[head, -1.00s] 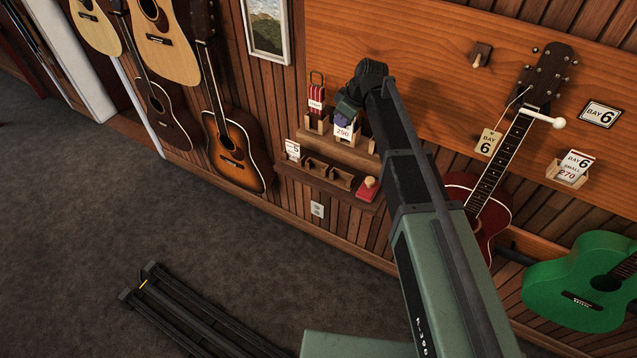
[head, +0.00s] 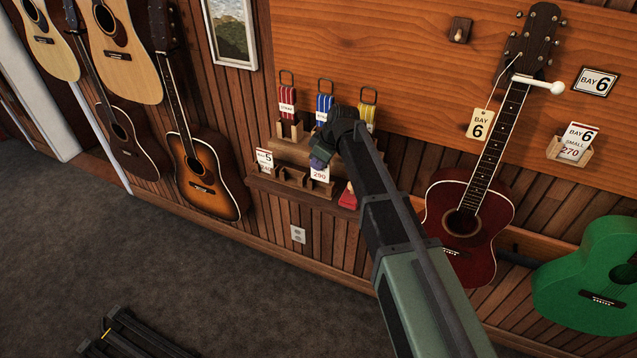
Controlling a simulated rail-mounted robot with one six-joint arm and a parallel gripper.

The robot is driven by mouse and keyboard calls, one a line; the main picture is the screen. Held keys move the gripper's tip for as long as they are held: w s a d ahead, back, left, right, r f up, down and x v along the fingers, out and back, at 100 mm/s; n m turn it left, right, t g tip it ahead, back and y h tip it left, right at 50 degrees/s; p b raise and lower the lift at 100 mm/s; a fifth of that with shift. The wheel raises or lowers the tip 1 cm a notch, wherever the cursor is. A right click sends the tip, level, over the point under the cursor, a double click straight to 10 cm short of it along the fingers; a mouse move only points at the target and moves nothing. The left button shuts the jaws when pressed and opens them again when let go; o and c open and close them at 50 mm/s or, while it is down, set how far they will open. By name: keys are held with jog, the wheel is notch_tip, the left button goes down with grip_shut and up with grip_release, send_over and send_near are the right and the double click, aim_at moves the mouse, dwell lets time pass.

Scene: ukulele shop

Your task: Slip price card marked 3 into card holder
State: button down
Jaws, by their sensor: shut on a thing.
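My gripper (head: 321,161) is shut on a white price card (head: 320,174) that reads 290 in red. Its upper part is hidden by the jaws, so I cannot read a bay number on it. The card is at the lower wall shelf, just above or in front of a wooden card holder (head: 321,190); I cannot tell whether its lower edge is inside. Another wooden holder (head: 290,178) to its left looks empty. A card marked BAY 5 (head: 265,160) stands at the shelf's left end.
Red (head: 287,104), blue (head: 324,106) and yellow strap packs (head: 367,113) stand on the upper shelf. A red object (head: 347,198) sits right of the holders, partly behind my arm. A BAY 6 card (head: 577,142) stands in a holder far right. Guitars hang on both sides.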

aim_at(315, 178)
notch_tip(315, 178, down, 4)
jog(key=b, duration=0.4)
jog(key=shift+r+p, duration=0.25)
jog(key=shift+p, duration=0.05)
jog(key=shift+f, duration=0.25)
jog(key=c, duration=1.3)
grip_release()
jog(key=shift+o, duration=0.2)
jog(key=p+v, duration=0.9)
jog(key=v, duration=0.2)
jog(key=shift+p, duration=0.3)
jog(key=shift+s, duration=0.1)
